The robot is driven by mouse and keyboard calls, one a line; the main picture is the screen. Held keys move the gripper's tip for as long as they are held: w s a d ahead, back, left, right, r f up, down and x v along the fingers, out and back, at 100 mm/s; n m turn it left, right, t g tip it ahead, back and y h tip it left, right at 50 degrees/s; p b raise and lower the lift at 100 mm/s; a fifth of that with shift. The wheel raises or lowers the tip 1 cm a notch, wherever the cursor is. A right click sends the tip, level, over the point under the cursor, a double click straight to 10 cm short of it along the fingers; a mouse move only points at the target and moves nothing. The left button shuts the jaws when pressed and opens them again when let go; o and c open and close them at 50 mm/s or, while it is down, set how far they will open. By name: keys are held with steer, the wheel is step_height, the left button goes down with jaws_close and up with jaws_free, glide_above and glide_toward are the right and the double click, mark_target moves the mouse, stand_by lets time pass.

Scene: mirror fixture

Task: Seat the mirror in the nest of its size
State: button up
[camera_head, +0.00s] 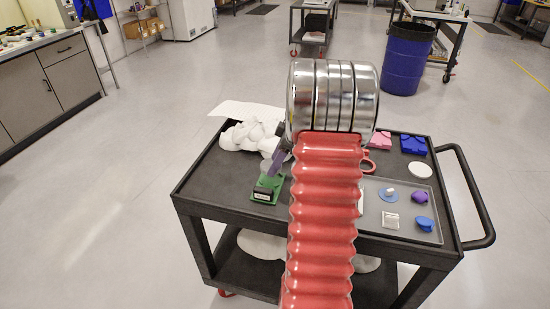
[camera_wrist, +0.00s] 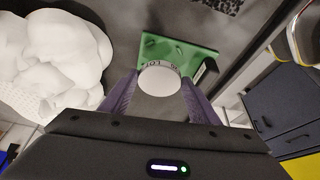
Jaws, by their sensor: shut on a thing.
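The mirror, a round pale grey disc (camera_wrist: 160,80), is between the tips of my gripper's purple fingers (camera_wrist: 160,92) in the wrist view. My gripper is shut on it. The green nest block (camera_wrist: 205,56) lies just beyond the disc, with marked numbers and a rounded recess partly hidden by it. In the head view the green block (camera_head: 267,190) stands on the left of the dark cart top, and my gripper (camera_head: 272,163) is just above it. Whether the disc touches the block I cannot tell. Pink (camera_head: 380,141) and blue (camera_head: 414,145) blocks stand at the back right.
A crumpled white heap (camera_head: 250,135) lies behind the green block, close on the left in the wrist view. A grey tray (camera_head: 372,222) at right holds several small parts. A white disc (camera_head: 420,170) lies behind it. My red arm hides the cart's middle.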

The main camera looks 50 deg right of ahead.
mark_target(276, 180)
steer(key=shift+f, duration=1.95)
steer(key=shift+f, duration=0.55)
stand_by(0.9)
steer(key=o, duration=1.2)
steer(key=shift+o, duration=0.2)
steer(key=shift+r, duration=0.1)
steer(key=shift+r, duration=1.4)
steer(key=shift+o, duration=0.3)
